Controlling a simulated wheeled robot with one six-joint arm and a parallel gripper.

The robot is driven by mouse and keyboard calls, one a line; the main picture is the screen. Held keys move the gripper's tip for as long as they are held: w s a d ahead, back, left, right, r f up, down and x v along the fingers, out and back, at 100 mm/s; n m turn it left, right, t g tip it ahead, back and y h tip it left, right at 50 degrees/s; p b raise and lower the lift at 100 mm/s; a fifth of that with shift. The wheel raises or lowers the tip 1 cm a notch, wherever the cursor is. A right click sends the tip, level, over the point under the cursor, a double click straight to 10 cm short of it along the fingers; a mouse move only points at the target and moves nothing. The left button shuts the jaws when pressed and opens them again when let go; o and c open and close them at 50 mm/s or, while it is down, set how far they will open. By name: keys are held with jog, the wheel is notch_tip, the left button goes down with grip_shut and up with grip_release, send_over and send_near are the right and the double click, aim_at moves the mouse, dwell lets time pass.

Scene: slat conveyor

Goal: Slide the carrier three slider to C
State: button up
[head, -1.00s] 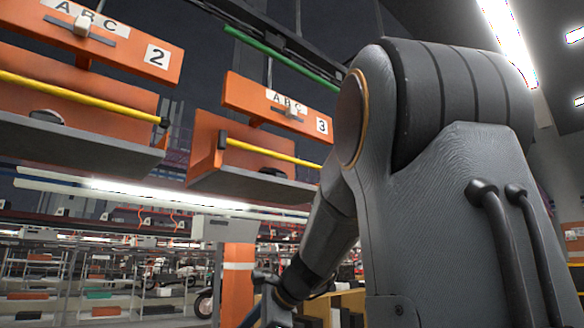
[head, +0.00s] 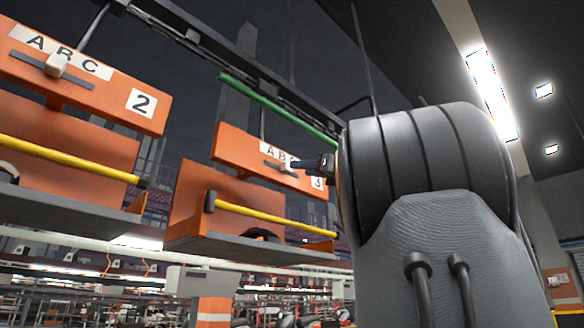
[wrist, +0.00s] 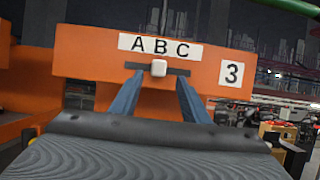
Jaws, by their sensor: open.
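The carrier three slider is a pale knob (wrist: 158,68) on a dark slot in the orange panel (wrist: 85,60), just under the letter B of the ABC label (wrist: 160,46) in the wrist view. The number 3 plate (wrist: 232,73) is right of it. My gripper (wrist: 159,84) is open, with its two blue-grey fingers reaching towards the panel, one on each side of the knob. I cannot tell whether either finger touches it. In the head view the gripper (head: 312,164) is at the right of the knob (head: 287,167), and my arm hides part of the panel's right side.
Carrier two (head: 75,75), with its own slider (head: 57,64), hangs to the left. Below carrier three's panel are a yellow bar (head: 270,216) and a grey shelf (head: 250,248). A green rail (head: 275,105) runs above.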

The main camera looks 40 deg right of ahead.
aim_at(286, 168)
jog(key=p+x, duration=0.2)
jog(key=x, duration=0.3)
jog(key=shift+w+a, duration=0.15)
jog(key=shift+w, duration=0.25)
jog(key=shift+c, duration=0.3)
grip_shut()
